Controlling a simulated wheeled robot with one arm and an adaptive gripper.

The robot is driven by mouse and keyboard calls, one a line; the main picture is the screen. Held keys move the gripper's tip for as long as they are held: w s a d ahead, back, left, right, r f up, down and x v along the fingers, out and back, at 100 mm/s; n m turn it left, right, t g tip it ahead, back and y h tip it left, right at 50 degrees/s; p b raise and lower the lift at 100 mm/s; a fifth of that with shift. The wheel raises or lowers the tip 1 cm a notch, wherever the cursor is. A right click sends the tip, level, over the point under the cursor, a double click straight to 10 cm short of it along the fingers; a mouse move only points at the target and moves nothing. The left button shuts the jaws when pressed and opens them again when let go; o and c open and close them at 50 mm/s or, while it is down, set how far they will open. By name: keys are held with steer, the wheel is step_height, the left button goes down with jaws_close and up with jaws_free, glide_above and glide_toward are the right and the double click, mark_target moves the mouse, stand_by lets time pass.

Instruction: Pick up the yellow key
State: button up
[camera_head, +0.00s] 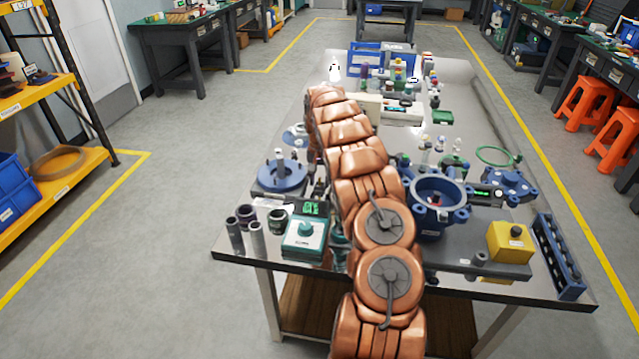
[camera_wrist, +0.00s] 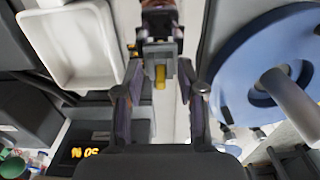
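In the wrist view a small yellow piece, which looks like the yellow key (camera_wrist: 160,77), stands out from a grey block in the middle of the picture. My gripper (camera_wrist: 159,68) reaches toward it from below, with one finger on each side. Gaps show between the fingers and the yellow piece, so the gripper is open and empty. How far the fingertips are from it in depth is unclear. In the head view my copper-coloured arm stretches over the table and hides the gripper and the key.
In the wrist view a blue disc (camera_wrist: 238,92) lies close on the right, a white tray (camera_wrist: 72,50) on the left, and a black display (camera_wrist: 100,137) at lower left. In the head view the table (camera_head: 300,258) is crowded; a teal device (camera_head: 305,238) and blue vessel (camera_head: 430,222) flank my arm.

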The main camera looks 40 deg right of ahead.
jaws_close()
stand_by(0.3)
